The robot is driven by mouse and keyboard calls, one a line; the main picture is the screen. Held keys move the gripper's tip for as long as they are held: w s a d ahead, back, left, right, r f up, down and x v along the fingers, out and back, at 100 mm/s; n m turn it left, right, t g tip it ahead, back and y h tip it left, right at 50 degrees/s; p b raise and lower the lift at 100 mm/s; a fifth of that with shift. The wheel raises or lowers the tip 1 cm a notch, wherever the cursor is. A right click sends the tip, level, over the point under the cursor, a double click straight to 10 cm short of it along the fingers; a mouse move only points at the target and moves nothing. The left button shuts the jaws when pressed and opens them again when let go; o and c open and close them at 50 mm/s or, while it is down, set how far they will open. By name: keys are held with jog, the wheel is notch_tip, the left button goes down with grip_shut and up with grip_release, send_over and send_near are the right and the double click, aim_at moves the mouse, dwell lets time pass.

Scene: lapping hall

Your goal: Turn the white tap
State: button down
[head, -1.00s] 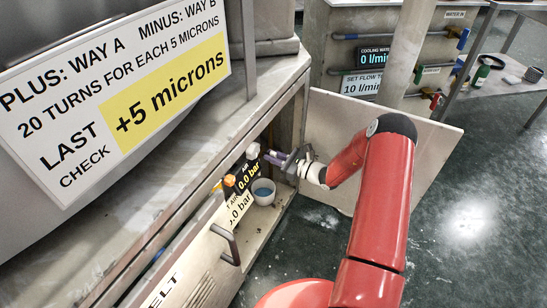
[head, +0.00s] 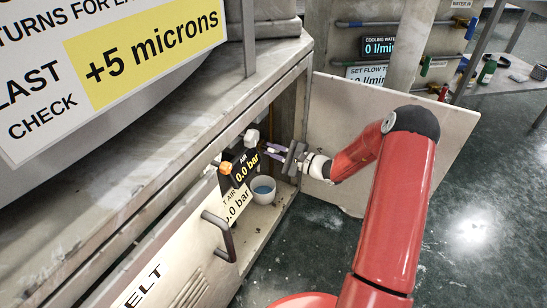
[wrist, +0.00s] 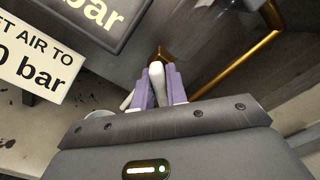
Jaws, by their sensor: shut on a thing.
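The white tap's handle (wrist: 156,76) stands between the two purple fingers of my gripper (wrist: 156,88) in the wrist view, in front of a brass fitting. The fingers touch it on both sides and are shut on it. In the head view my gripper (head: 268,151) reaches into the open cabinet, right beside the black gauge box (head: 245,171) reading 0.0 bar. The tap handle is mostly hidden by the fingers there, and its turn angle is hard to tell.
A white knob (head: 251,138) and an orange knob (head: 226,168) sit by the gauge. The open cabinet door (head: 360,120) is behind my arm. A lower door with a handle (head: 224,237) is at the front.

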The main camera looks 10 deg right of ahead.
jog(key=n+b, duration=0.3)
jog(key=shift+s+f+n, duration=0.1)
jog(key=shift+f+n, duration=0.15)
jog(key=shift+n, duration=0.15)
jog(key=shift+a+n, duration=0.1)
jog(key=shift+n, duration=1.8)
jog(key=c, duration=1.4)
grip_release()
jog(key=shift+c, duration=0.2)
jog(key=v, duration=0.8)
